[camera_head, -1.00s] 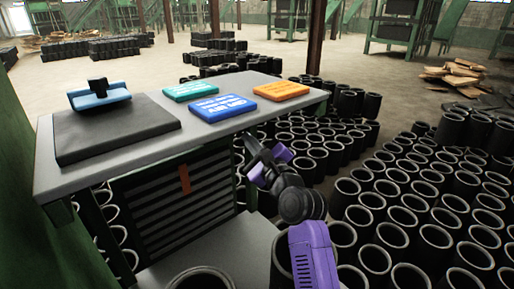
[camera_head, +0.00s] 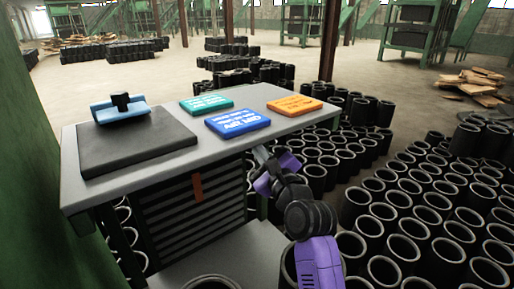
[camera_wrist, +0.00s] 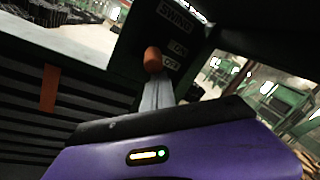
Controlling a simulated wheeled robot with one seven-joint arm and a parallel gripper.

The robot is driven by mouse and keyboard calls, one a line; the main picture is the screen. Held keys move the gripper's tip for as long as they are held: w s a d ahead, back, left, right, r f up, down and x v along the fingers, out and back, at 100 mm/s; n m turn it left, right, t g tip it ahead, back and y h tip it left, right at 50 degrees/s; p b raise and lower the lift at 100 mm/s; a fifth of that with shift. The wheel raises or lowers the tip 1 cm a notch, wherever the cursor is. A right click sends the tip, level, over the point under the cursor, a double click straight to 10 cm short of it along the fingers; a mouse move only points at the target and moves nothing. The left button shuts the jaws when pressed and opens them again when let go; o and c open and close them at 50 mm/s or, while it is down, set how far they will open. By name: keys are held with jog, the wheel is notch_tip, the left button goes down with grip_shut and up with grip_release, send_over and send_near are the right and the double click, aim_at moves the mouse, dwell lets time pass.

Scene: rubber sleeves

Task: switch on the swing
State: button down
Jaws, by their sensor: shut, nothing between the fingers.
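A dark panel (camera_wrist: 192,36) in the wrist view carries the word SWING and two small labels below it, which look like ON above OFF. An orange knob (camera_wrist: 153,59) stands in front of it, just left of the lower label. My gripper (camera_wrist: 156,86) is shut, its grey fingers empty and pointing at the knob; the tips are at or just under it, and I cannot tell if they touch. In the head view my gripper (camera_head: 262,155) is at the right front edge of the grey table (camera_head: 190,172), its tip partly hidden there. The panel is not visible in the head view.
A slatted front (camera_head: 195,215) with an orange strip is below. Many black sleeves (camera_head: 400,205) crowd the floor at right.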

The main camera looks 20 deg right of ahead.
jog(key=shift+s+r+p, duration=0.1)
jog(key=shift+r+p, duration=0.2)
jog(key=shift+r, duration=0.05)
jog(key=s+d+r+p, duration=0.1)
jog(key=s+r, duration=0.1)
jog(key=s, duration=0.2)
jog(key=s+d+r, duration=0.2)
jog(key=s+r, duration=0.1)
jog(key=s, duration=0.2)
jog(key=shift+d+r+p, duration=0.25)
jog(key=shift+p, duration=0.15)
dwell(0.9)
jog(key=shift+s, duration=0.1)
dwell(0.4)
